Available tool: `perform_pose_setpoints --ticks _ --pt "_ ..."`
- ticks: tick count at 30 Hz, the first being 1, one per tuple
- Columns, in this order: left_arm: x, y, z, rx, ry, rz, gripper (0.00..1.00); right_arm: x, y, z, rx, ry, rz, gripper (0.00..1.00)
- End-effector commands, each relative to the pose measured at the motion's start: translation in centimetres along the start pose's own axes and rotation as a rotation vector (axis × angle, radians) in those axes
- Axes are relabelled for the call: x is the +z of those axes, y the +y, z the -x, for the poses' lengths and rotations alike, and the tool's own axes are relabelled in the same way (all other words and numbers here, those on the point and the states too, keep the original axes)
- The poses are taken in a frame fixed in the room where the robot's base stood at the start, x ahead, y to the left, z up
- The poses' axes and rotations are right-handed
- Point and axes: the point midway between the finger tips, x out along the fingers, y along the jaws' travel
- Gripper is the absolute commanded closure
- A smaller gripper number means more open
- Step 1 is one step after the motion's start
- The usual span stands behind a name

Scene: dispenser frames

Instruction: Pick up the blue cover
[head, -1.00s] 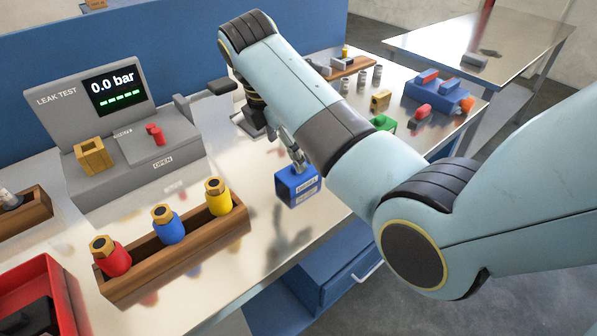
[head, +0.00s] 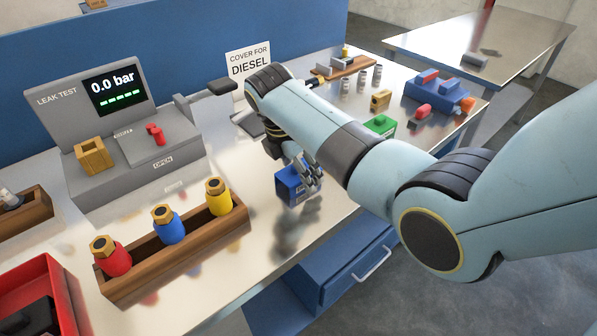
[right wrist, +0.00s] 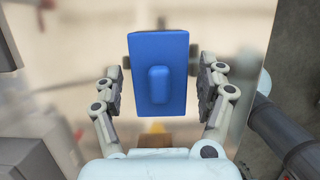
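The blue cover (head: 290,187) is a blue box-like piece near the front edge of the metal table in the head view. In the right wrist view the blue cover (right wrist: 158,97) has a raised rounded grip in its middle and lies between my fingers. My right gripper (head: 307,176) is at the cover, its fingers partly hiding it. In the wrist view my right gripper (right wrist: 160,88) is open, with one finger on each side and a visible gap to each. My left gripper is not in view.
A leak test station (head: 130,145) stands at left, with a wooden rack (head: 185,255) of red, blue and yellow bottles before it. A sign (head: 249,64) reads "COVER FOR DIESEL". A green block (head: 380,125) and a blue holder (head: 435,92) are beyond my arm.

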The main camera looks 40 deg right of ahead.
Motion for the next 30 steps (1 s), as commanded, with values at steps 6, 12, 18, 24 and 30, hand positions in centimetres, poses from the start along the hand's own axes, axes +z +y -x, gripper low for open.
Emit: perform_pose_setpoints --ticks 6,12,18,24,30 --pt "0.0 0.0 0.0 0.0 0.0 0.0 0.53 0.0 0.0 0.0 0.0 0.0 0.0 0.57" --pt "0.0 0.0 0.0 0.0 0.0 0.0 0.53 0.0 0.0 0.0 0.0 0.0 0.0 0.79" --pt "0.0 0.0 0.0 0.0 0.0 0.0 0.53 0.0 0.0 0.1 0.0 0.0 0.0 0.8" --pt "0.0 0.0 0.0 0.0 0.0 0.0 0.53 0.4 0.1 1.3 0.002 -0.001 0.0 0.8" --pt "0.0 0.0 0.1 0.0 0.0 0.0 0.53 1.7 -0.8 4.3 0.0 -0.003 -0.002 0.8"
